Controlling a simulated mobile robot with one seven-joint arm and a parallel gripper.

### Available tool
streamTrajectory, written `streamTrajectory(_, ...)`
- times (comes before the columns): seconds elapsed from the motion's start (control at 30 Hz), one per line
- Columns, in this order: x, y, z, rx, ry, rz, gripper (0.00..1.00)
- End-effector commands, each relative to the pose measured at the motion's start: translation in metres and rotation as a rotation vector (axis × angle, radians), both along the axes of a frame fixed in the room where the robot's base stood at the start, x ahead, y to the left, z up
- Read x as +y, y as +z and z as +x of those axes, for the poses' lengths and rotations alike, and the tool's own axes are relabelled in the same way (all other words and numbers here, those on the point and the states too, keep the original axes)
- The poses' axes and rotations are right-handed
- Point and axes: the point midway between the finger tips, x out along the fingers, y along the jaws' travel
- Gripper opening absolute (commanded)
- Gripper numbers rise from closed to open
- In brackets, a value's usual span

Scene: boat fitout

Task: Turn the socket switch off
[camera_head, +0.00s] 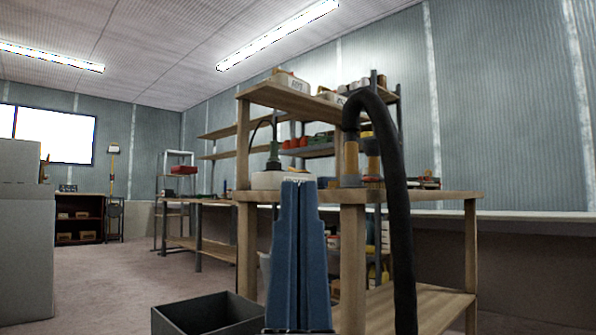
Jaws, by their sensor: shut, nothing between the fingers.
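I cannot make out a socket or its switch in this view. The visible wall behind the benches (510,100) is grey ribbed panelling with pale vertical strips, and the parts behind the shelves and the wooden stand are hidden. I cannot make out my gripper either. A blue, stepped, upright form with a dark seam stands at the bottom centre and looks like part of my own body. It covers part of the wooden stand.
A wooden stand (455,199) with a lower shelf is close ahead. A thick black hose (398,200) arches down its front. A dark open bin (208,318) is on the floor. Open floor (125,275) lies left, beside a grey cabinet (25,240).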

Motion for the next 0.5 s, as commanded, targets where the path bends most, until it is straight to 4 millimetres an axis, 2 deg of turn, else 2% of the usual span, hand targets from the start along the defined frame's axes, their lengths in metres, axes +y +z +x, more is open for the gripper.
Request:
streamTrajectory(0.27, 0.0, 0.003, 0.0, 0.0, 0.0, 0.0, 0.0)
streamTrajectory(0.37, 0.0, 0.014, 0.0, 0.0, 0.0, 0.0, 0.0)
streamTrajectory(0.5, 0.0, 0.043, 0.0, 0.0, 0.001, 0.001, 0.0)
